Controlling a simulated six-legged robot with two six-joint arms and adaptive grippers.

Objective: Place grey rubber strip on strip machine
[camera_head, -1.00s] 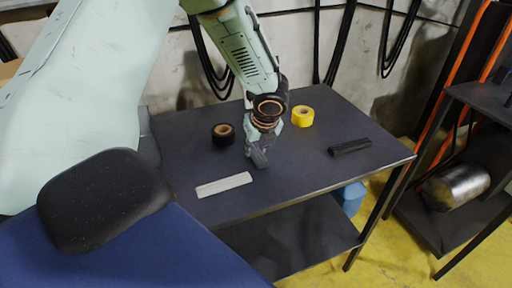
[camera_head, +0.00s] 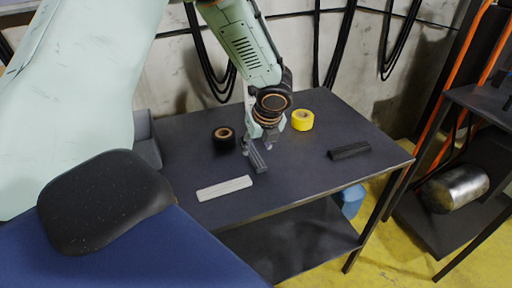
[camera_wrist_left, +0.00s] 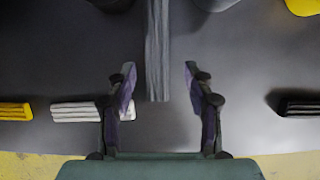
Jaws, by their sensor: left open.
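The grey rubber strip (camera_head: 258,157) lies on the dark table, below and beside my left gripper (camera_head: 262,142). In the left wrist view the grey strip (camera_wrist_left: 158,45) runs lengthwise in line with the gap between the two fingers of my left gripper (camera_wrist_left: 159,72). The fingers are apart, one on each side of the strip's near end. I cannot tell how high they are above it. I cannot make out a strip machine in either view. My right gripper is not in view.
On the table (camera_head: 305,165) are a white strip (camera_head: 224,188), a black strip (camera_head: 349,151), a black tape roll (camera_head: 223,137) and a yellow tape roll (camera_head: 302,120). A yellow strip (camera_wrist_left: 14,111) shows in the wrist view. A shelf with a metal cylinder (camera_head: 455,189) stands right.

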